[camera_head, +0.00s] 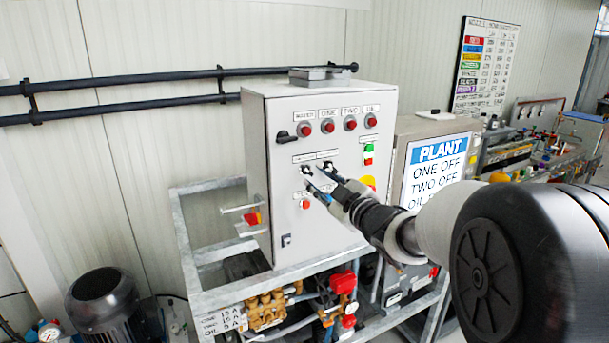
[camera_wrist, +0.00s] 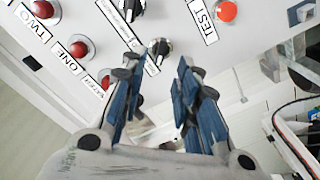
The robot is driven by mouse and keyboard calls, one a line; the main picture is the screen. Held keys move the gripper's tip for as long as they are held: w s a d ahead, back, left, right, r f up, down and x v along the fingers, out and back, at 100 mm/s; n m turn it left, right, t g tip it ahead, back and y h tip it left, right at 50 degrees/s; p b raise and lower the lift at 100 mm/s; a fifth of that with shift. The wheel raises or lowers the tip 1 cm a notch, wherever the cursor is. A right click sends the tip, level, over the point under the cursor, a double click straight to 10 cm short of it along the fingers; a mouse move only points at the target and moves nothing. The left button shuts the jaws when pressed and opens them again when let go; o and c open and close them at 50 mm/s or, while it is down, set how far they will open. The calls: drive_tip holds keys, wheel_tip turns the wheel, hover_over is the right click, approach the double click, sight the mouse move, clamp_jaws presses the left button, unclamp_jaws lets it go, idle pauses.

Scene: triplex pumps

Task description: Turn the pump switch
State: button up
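The grey-white control panel (camera_head: 283,215) carries two black rotary switches side by side below its row of red lamps. The left switch (camera_head: 306,169) and the right switch (camera_head: 328,166) are at my fingertips' height. My gripper (camera_head: 314,181) is at the panel front, just below and close to the left switch. In the wrist view my gripper (camera_wrist: 160,70) is open, its blue-padded fingers apart with nothing between the pads. One black switch (camera_wrist: 160,47) shows just beyond the fingertips, between them; contact cannot be told. The other switch (camera_wrist: 131,8) is at the top edge.
Red lamps (camera_head: 328,126) and a black handle (camera_head: 283,137) sit above the switches. A red button (camera_head: 305,204) is below, and it also shows in the wrist view (camera_wrist: 225,11). A metal frame (camera_head: 187,250) and brass pump parts (camera_head: 266,309) stand beneath.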

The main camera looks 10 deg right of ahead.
sight(308, 171)
drive_tip(key=x, duration=0.6)
drive_tip(key=shift+c, duration=0.3)
clamp_jaws()
